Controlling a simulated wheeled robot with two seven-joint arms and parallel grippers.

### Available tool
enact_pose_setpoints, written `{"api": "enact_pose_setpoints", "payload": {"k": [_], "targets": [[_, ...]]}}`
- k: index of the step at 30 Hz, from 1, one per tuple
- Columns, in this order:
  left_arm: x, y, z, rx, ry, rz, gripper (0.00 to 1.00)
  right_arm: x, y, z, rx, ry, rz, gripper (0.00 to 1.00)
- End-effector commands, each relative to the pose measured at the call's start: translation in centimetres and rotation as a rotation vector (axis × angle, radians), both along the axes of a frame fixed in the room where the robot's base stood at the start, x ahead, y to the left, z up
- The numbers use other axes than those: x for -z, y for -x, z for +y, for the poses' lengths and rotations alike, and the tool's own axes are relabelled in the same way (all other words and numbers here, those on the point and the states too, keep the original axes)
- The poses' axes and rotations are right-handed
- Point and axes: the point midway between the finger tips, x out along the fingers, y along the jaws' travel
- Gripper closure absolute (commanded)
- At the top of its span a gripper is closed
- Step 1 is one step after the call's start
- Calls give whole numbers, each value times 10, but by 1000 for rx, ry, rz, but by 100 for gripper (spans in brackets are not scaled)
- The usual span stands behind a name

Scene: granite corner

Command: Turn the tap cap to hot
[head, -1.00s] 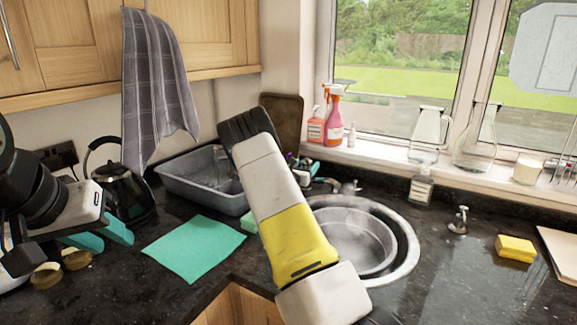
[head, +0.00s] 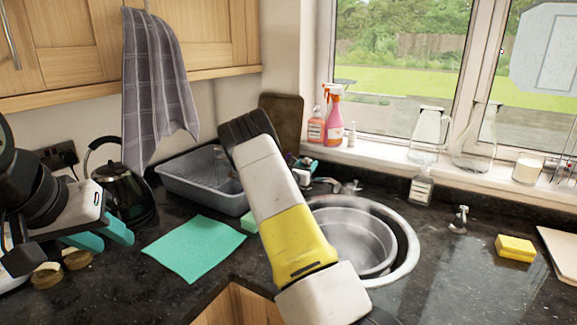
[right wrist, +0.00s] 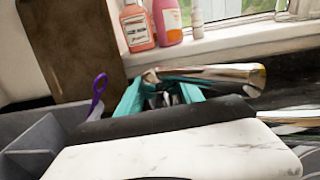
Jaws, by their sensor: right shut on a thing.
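The chrome tap (head: 348,187) stands at the back of the round sink, partly hidden behind my right arm. In the right wrist view, a shiny chrome tap part (right wrist: 210,76) lies across the teal fingers of my right gripper (right wrist: 165,97). Those fingers are shut on a tap part, which I take to be the cap; the contact itself is largely hidden. In the head view my right gripper (head: 308,165) shows only as small teal tips beyond the arm. My left gripper (head: 101,236) is open and empty above the counter at left, far from the tap.
The sink (head: 396,235) holds a round metal basin. A grey tub (head: 180,185), green cloth (head: 195,248) and black kettle (head: 118,190) are at left. A yellow sponge (head: 515,247) lies at right.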

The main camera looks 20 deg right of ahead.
Motion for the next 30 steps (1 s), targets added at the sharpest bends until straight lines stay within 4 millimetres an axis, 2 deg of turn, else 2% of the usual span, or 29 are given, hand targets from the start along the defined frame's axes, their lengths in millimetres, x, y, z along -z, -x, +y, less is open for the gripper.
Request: {"api": "enact_pose_setpoints", "payload": {"k": [7, 18, 19, 21, 22, 30], "targets": [[0, 0, 0, 0, 0, 0, 64, -1, -1, 1, 97, 3, -2, 100], [0, 0, 0, 0, 0, 0, 64, 1, 0, 0, 113, 1, 2, 100], [0, 0, 0, 0, 0, 0, 64, 1, 0, 0, 113, 1, 2, 50], [0, 0, 0, 0, 0, 0, 64, 1, 0, 0, 113, 0, 1, 37], [0, 0, 0, 0, 0, 0, 64, 1, 0, 0, 113, 0, 1, 34], [0, 0, 0, 0, 0, 0, 64, 0, 0, 1, 112, 0, 1, 34]]}}
